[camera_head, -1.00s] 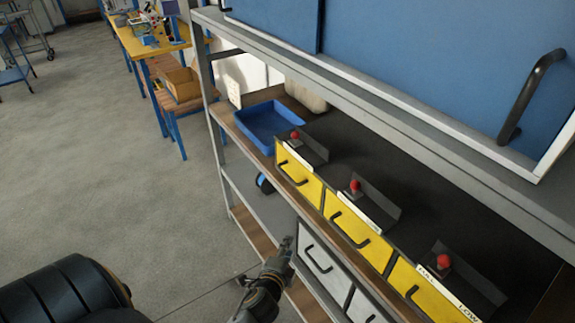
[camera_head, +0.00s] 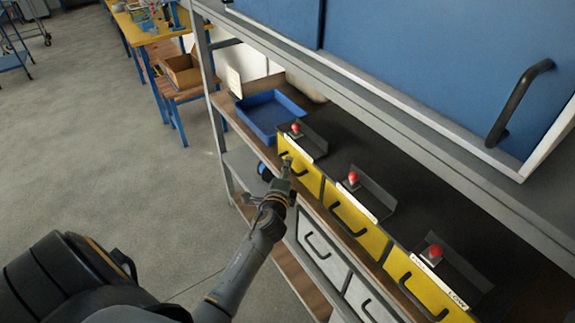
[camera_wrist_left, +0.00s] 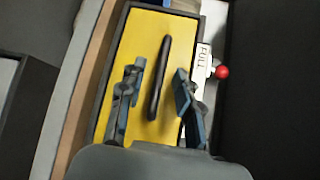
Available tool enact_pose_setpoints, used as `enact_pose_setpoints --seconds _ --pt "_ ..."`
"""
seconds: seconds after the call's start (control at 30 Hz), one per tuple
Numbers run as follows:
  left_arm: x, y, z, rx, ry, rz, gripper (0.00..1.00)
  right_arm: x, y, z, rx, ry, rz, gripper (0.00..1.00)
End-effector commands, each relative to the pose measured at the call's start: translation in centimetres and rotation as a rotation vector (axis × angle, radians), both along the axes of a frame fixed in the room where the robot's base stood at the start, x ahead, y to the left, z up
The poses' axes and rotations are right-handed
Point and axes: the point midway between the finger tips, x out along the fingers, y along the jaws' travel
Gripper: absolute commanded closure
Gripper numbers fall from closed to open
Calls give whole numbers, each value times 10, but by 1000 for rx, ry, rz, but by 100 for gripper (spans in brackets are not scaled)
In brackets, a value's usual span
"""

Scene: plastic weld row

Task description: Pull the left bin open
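The left bin (camera_head: 309,183) is a yellow drawer front with a dark bar handle (camera_head: 293,170), leftmost of the yellow row on the shelf. It appears closed. My left gripper (camera_head: 286,172) is right in front of this bin and hides part of it. In the left wrist view, the bin's yellow face (camera_wrist_left: 139,47) fills the middle. The dark handle (camera_wrist_left: 160,80) lies between the two open fingers of my left gripper (camera_wrist_left: 157,92), with a gap on each side. My right gripper is not seen.
Two more yellow bins (camera_head: 352,220) (camera_head: 425,287) stand to the right, with red knobs on top. White bins (camera_head: 322,252) sit below. A blue tray (camera_head: 268,113) is at the left shelf end. A blue panel with a handle (camera_head: 519,104) hangs above.

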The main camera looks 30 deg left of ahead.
Motion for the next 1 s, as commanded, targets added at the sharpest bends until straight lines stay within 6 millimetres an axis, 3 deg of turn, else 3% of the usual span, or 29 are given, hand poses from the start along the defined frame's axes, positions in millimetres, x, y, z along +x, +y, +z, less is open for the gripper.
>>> enact_pose_setpoints --seconds 0.2,0.5,0.67,1.0 --pt "15 7 -3 0 1 0 66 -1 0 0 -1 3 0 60" --pt "17 7 -3 0 0 0 66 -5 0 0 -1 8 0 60" --pt "17 7 -3 0 1 0 99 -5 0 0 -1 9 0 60" --pt "16 7 -3 -1 1 -1 100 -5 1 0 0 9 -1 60"
